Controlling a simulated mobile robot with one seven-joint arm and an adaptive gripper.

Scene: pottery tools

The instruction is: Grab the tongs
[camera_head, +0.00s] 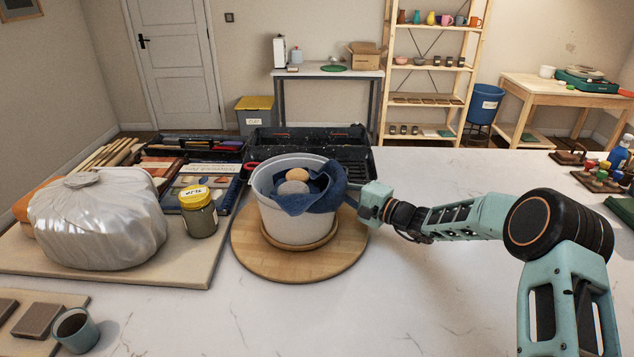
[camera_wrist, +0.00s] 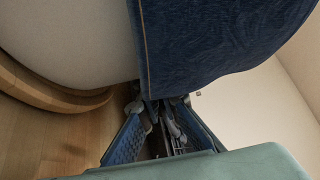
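I cannot make out tongs for certain in either view. A small red handle-like piece (camera_head: 251,165) shows just left of the bucket's rim, and the rest of it is hidden. My gripper (camera_head: 352,194) is low at the right side of the white bucket (camera_head: 290,228), by the hanging blue cloth (camera_head: 322,192). In the wrist view my gripper (camera_wrist: 161,106) has its fingers apart. Dark, thin shapes lie between them, and I cannot tell what they are. The blue cloth (camera_wrist: 215,35) and bucket wall (camera_wrist: 70,40) are close in front.
The bucket stands on a round wooden board (camera_head: 262,262) and holds sponges. Black tool trays (camera_head: 357,160) lie behind it. A yellow-lidded jar (camera_head: 199,215) and a plastic-wrapped lump (camera_head: 97,225) stand left. The front right tabletop (camera_head: 420,300) is clear.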

